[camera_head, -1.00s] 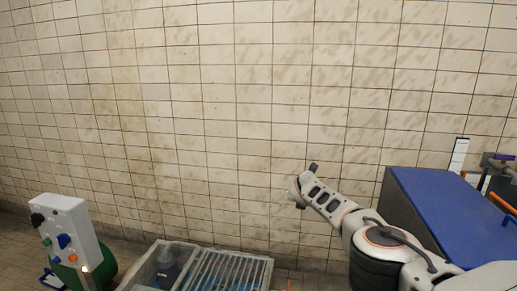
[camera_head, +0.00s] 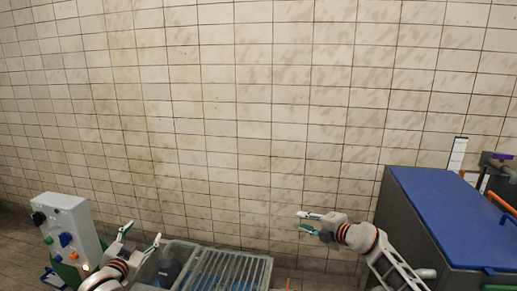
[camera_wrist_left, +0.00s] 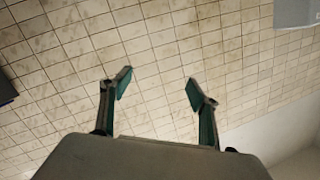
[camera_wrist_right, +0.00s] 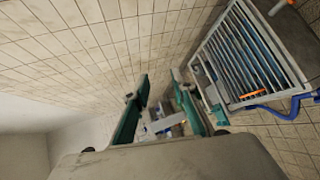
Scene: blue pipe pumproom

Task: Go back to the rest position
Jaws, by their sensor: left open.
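My left gripper (camera_head: 141,236) is at the lower left in the head view, in front of the tiled wall and just left of the grey crate. Its fingers are apart and empty, and the left wrist view shows the open gap (camera_wrist_left: 158,86) against tiles. My right gripper (camera_head: 304,221) is right of the crate and left of the blue-topped cabinet, pointing left. Its fingers are apart; in the right wrist view (camera_wrist_right: 160,82) the gap is narrower, with nothing held in it.
The blue-topped cabinet (camera_head: 440,205) stands at right, close to my right arm. A white control box (camera_head: 70,228) with coloured knobs is at left. The wall front above is clear.

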